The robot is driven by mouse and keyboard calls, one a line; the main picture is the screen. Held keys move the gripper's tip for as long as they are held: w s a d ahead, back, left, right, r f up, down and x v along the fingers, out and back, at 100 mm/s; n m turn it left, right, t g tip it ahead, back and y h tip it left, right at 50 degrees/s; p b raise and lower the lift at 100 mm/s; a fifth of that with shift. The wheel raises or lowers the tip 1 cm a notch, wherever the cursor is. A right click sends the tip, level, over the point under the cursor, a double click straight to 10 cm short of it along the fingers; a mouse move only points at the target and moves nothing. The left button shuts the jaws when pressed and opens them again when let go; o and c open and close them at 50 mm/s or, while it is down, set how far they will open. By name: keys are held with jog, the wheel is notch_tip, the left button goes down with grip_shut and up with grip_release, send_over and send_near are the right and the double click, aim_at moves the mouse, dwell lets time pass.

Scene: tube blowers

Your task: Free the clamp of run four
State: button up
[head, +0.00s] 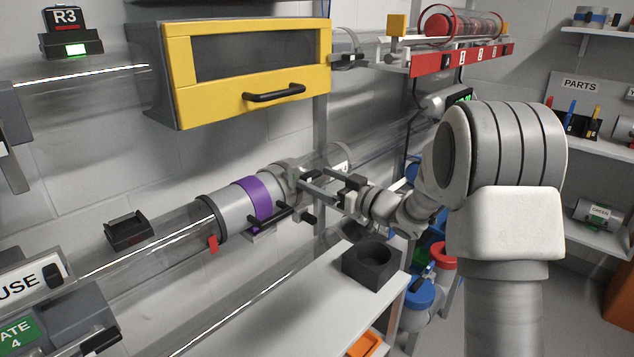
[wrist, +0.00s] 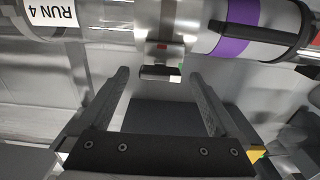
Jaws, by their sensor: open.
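In the wrist view a label reading RUN 4 (wrist: 50,12) is on the clear tube at the left. Right of it a grey clamp band (wrist: 168,22) wraps the tube, with a black lever block (wrist: 160,73) at its lower end and a small red mark above. The clamp also shows in the head view (head: 285,172), partly hidden by my gripper. My gripper (wrist: 160,80) is open, its two fingers on either side of the lever block with gaps visible; whether the block lies in depth between the fingertips is unclear. In the head view my gripper (head: 304,189) is at the tube.
A purple-banded section (head: 258,200) with a black handle sits left of the clamp. Below is a white bench (head: 300,310) with a black square holder (head: 370,264). A yellow cabinet (head: 250,60) hangs above. Blue and red-lidded bins (head: 420,292) stand right of the bench.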

jog(key=shift+w+a, duration=0.4)
jog(key=shift+a, duration=0.05)
jog(key=c, duration=1.4)
